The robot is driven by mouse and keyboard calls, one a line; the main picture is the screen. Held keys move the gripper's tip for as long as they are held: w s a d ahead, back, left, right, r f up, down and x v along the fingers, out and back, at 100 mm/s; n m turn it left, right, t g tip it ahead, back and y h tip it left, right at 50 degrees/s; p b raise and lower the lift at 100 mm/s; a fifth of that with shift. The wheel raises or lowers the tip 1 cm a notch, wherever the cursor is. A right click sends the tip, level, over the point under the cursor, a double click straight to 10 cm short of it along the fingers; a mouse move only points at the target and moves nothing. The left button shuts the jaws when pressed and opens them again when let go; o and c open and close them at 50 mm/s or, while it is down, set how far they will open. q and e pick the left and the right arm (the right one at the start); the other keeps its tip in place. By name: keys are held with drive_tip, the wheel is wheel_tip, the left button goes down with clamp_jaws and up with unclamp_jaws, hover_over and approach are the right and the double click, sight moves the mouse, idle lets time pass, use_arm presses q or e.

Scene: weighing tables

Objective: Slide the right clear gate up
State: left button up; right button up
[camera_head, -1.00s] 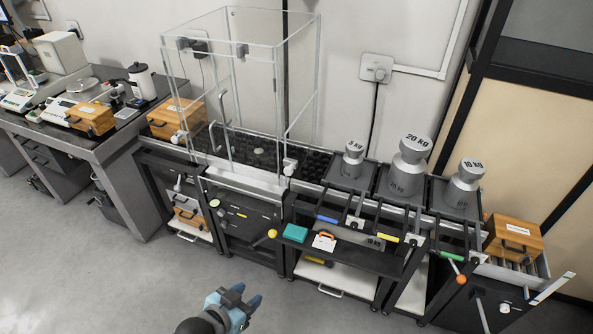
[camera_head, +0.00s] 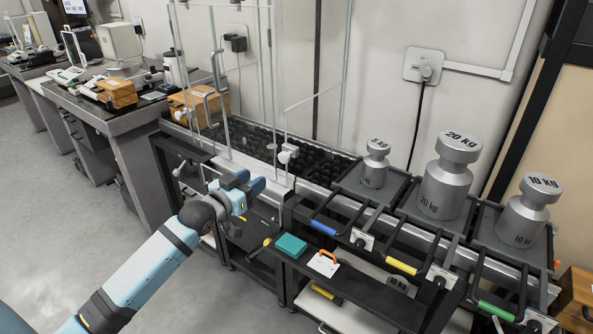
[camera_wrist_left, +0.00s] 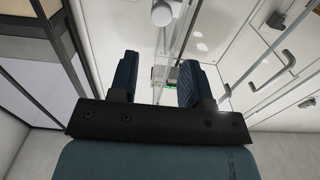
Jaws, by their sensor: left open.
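The clear glass enclosure (camera_head: 270,60) stands on the black weighing frame at the back. Its right clear gate (camera_head: 314,97) shows as a pane with a pale top edge. The gate is down, its top edge well below the top of the enclosure. A white round knob (camera_head: 287,154) sits low near the gate's front edge. My left gripper (camera_head: 252,182) is open and empty, in front of and slightly below the knob, apart from it. In the left wrist view, a clear pane edge and a white knob (camera_wrist_left: 162,14) show beyond the open fingers. My right gripper is not in view.
Steel weights marked 5 kg (camera_head: 374,165), 20 kg (camera_head: 447,180) and 10 kg (camera_head: 527,212) stand on the right. A black shelf (camera_head: 350,289) with a teal block (camera_head: 291,246) juts out below the gripper. A wooden box (camera_head: 198,104) sits left of the enclosure.

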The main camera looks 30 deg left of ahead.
sight(282, 158)
use_arm(q)
drive_tip(key=w, duration=0.4)
drive_tip(key=w+b, duration=0.1)
drive_tip(key=w, duration=0.3)
drive_tip(key=w+b, duration=0.1)
drive_tip(key=w, duration=0.3)
drive_tip(key=shift+w+d+r, duration=0.1)
drive_tip(key=shift+w+d, duration=0.15)
drive_tip(key=shift+d, duration=0.15)
drive_tip(key=shift+w+b, duration=0.3)
drive_tip(key=shift+w, duration=0.3)
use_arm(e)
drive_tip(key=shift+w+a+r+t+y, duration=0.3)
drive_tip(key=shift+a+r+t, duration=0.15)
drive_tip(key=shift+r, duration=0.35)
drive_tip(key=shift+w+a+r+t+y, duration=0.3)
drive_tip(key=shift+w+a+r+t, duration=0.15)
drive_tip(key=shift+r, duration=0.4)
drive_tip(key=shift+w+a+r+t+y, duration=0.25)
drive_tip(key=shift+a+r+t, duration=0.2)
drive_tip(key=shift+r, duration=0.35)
use_arm(q)
clamp_jaws()
drive_tip(key=shift+r, duration=0.1)
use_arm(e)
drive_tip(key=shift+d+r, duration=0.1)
